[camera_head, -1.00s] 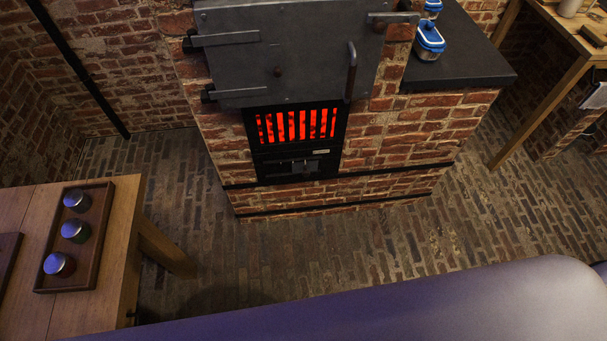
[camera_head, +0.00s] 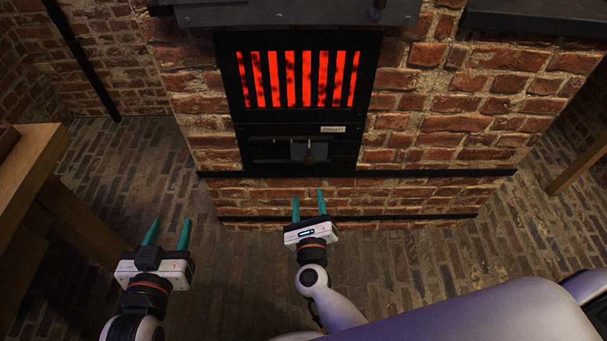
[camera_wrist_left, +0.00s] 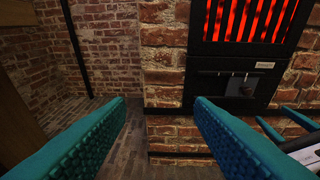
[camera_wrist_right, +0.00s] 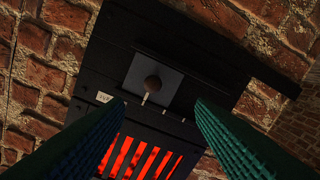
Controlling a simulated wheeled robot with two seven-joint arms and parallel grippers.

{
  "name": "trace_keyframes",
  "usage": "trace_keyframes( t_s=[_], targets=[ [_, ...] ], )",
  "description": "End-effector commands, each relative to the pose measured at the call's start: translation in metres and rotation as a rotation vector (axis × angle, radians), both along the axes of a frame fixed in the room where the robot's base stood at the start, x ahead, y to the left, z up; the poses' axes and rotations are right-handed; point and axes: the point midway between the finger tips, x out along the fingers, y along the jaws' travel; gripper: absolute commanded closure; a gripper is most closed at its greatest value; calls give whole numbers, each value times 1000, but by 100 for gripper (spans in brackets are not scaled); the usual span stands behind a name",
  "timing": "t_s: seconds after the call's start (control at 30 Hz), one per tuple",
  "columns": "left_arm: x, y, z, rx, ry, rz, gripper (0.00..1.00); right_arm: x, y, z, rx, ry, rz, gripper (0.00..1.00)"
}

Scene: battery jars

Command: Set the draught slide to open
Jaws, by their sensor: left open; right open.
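The draught slide is a small grey metal plate (camera_head: 299,151) with a dark round knob (camera_head: 309,155), set in the black panel below the glowing grate. It also shows in the left wrist view (camera_wrist_left: 237,84) and, turned over, in the right wrist view, where its knob (camera_wrist_right: 153,84) appears beyond my fingertips. My right gripper (camera_head: 308,205) is open and empty, in front of and below the slide, apart from it. My left gripper (camera_head: 168,232) is open and empty, lower and well to the left. Nothing hides the slide.
The red-lit grate (camera_head: 298,79) lies directly above the slide in the brick stove (camera_head: 450,120). A small pale label (camera_head: 333,129) sits at the panel's upper right. A wooden table (camera_head: 45,165) stands at the left, near my left gripper. Brick floor is clear between.

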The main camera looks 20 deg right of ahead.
Motion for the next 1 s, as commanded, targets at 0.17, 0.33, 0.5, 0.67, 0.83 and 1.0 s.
trace_keyframes(
  t_s=[0.17,0.33,0.5,0.67,0.83,1.0],
  targets=[
    [-7,1,17,-16,-68,-2,52,3,-6,0,159,-65,-56,50],
    [-7,0,26,-22,-93,-3,52,16,-10,4,177,-72,-62,50],
    [-5,-2,34,-36,-150,-7,52,47,-19,3,173,-72,-60,50],
    [-3,-4,45,-56,-226,-12,52,78,-28,3,170,-71,-59,50],
    [-2,-7,58,-78,-308,-16,52,103,-36,2,169,-70,-60,50],
    [-2,-8,66,-90,-356,-19,52,116,-39,2,170,-68,-59,50]
  ],
)
